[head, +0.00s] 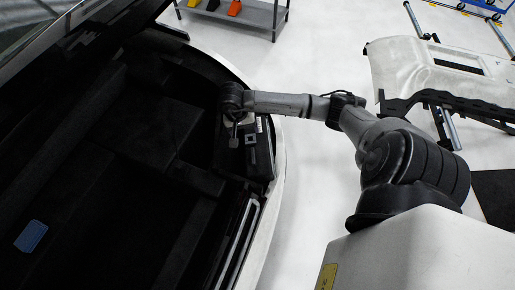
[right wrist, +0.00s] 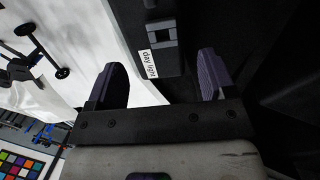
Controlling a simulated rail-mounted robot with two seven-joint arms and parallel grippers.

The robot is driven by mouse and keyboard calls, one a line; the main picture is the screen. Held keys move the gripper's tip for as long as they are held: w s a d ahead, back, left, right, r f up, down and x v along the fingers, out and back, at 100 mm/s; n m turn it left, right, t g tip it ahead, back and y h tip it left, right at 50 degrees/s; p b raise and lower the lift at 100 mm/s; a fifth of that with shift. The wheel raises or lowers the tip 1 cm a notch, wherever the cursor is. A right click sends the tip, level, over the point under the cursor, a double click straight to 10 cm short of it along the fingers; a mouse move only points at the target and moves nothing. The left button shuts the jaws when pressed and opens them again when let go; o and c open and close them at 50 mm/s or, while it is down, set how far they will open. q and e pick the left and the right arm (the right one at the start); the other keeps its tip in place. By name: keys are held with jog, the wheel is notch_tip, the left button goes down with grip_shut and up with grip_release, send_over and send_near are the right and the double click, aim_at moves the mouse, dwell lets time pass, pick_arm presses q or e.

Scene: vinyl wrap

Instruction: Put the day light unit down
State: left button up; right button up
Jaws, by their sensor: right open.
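The day light unit (head: 262,158) is a dark box with a white label. It rests at the right inner edge of the dark open car trunk (head: 150,135). In the right wrist view the unit (right wrist: 160,45) shows its label, which reads "day light", and a grey latch-like part. My right gripper (head: 233,138) is over the unit's left side. In the right wrist view its two fingers (right wrist: 158,75) are spread apart with nothing gripped between them. The unit lies just beyond the fingertips; whether they touch it I cannot tell. My left gripper is out of view.
The white car body edge (head: 278,180) curves along the trunk's right side. A small blue item (head: 31,236) lies in the trunk at lower left. A white bumper (head: 430,65) on a stand is at upper right. A grey shelf (head: 262,12) stands at the top. White floor lies between.

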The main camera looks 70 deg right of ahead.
aim_at(250, 143)
jog(key=shift+s+d+f+b, duration=0.15)
jog(key=shift+s+f, duration=0.1)
jog(key=shift+f, duration=1.2)
jog(key=shift+s+f+b, duration=0.2)
jog(key=shift+s+f, duration=0.05)
jog(key=shift+f, duration=1.25)
jog(key=shift+s+d+f+b, duration=0.15)
jog(key=shift+s+f, duration=0.1)
jog(key=shift+f, duration=1.2)
grip_shut()
jog(key=shift+r, duration=0.15)
